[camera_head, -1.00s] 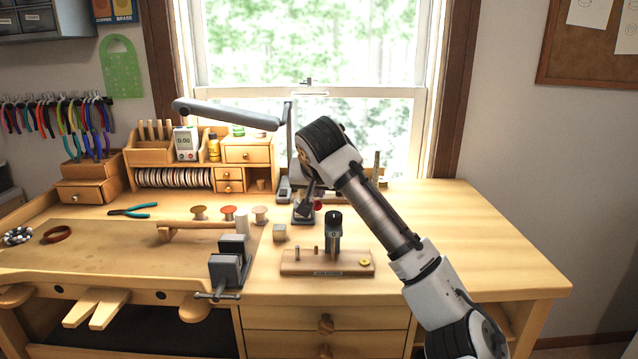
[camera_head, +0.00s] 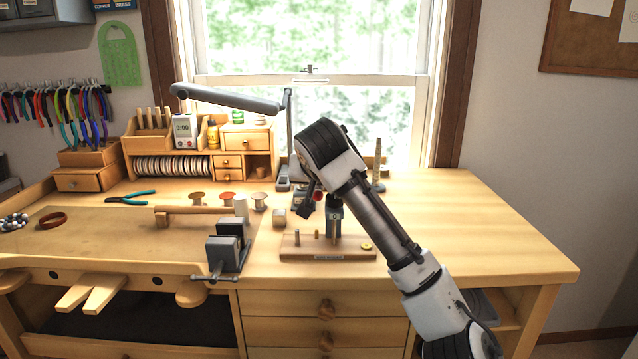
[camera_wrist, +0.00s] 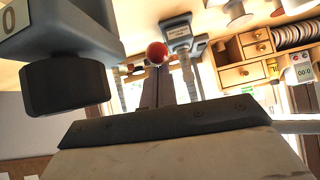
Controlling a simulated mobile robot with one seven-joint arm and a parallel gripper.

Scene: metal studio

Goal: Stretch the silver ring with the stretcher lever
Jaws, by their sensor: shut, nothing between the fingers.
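The wooden stretcher base (camera_head: 300,249) stands near the bench front, with small pegs, a brass-coloured disc and a dark upright post (camera_head: 334,226). My arm hides the post's top. A red ball knob (camera_head: 318,196) shows beside my wrist, and it also shows in the wrist view (camera_wrist: 157,53). My gripper (camera_wrist: 158,88) is shut and empty, its dark fingers close to the ball; I cannot tell whether they touch. A grey block with a black round knob (camera_wrist: 65,85) fills the wrist view's upper left. I cannot make out the silver ring.
Another grey tool (camera_wrist: 178,30) is close by in the wrist view. The bench top (camera_head: 470,235) is clear to the right.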

